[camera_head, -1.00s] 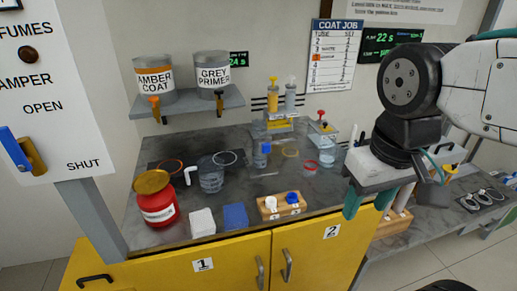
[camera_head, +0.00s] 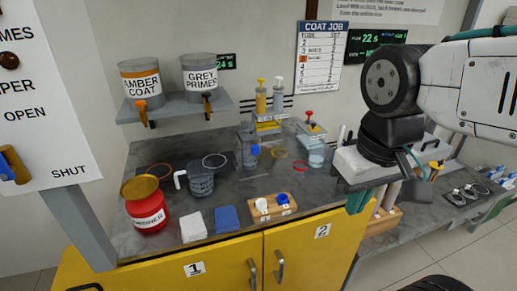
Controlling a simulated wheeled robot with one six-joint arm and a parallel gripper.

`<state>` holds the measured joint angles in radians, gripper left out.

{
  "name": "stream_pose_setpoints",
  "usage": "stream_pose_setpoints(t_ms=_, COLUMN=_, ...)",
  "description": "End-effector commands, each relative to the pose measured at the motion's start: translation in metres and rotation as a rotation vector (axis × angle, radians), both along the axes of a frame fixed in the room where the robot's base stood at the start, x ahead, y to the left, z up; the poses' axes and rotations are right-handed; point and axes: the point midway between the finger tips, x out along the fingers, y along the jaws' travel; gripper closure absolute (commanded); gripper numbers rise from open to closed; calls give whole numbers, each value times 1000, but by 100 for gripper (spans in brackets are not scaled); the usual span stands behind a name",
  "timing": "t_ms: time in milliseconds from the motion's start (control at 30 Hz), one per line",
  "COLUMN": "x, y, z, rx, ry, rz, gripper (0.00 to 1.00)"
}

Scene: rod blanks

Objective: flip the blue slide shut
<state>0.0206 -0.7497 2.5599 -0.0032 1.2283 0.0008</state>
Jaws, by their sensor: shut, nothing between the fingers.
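The blue slide (camera_head: 6,171) is on the white wall panel (camera_head: 55,130) at the far left, beside an orange-brown piece (camera_head: 17,164). Most of the slide is cut off by the picture's left edge. The panel reads OPEN above and SHUT below, and the visible slide end is left of the word SHUT. I cannot tell its exact setting.
The grey bench (camera_head: 285,185) holds a red jar (camera_head: 146,210), a jug (camera_head: 201,180), white (camera_head: 193,226) and blue (camera_head: 227,218) blocks and a wooden holder (camera_head: 271,206). A shelf (camera_head: 178,107) carries two coat tanks. A grey post (camera_head: 82,225) stands below the panel.

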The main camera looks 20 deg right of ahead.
Motion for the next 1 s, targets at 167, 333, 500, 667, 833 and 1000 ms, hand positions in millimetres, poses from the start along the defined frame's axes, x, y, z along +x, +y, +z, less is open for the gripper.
stream_pose_setpoints(t_ms=167, x=8, y=-11, z=-21, rx=10, ry=113, rz=-68, gripper=100)
stream_pose_setpoints(t_ms=333, x=18, y=-11, z=-48, rx=117, ry=262, rz=-188, gripper=100)
stream_pose_setpoints(t_ms=500, x=30, y=0, z=-72, rx=273, ry=416, rz=-401, gripper=100)
stream_pose_setpoints(t_ms=667, x=46, y=13, z=-91, rx=435, ry=573, rz=-664, gripper=100)
stream_pose_setpoints(t_ms=833, x=70, y=25, z=-108, rx=607, ry=762, rz=-992, gripper=100)
stream_pose_setpoints(t_ms=1000, x=104, y=30, z=-123, rx=777, ry=982, rz=-1357, gripper=100)
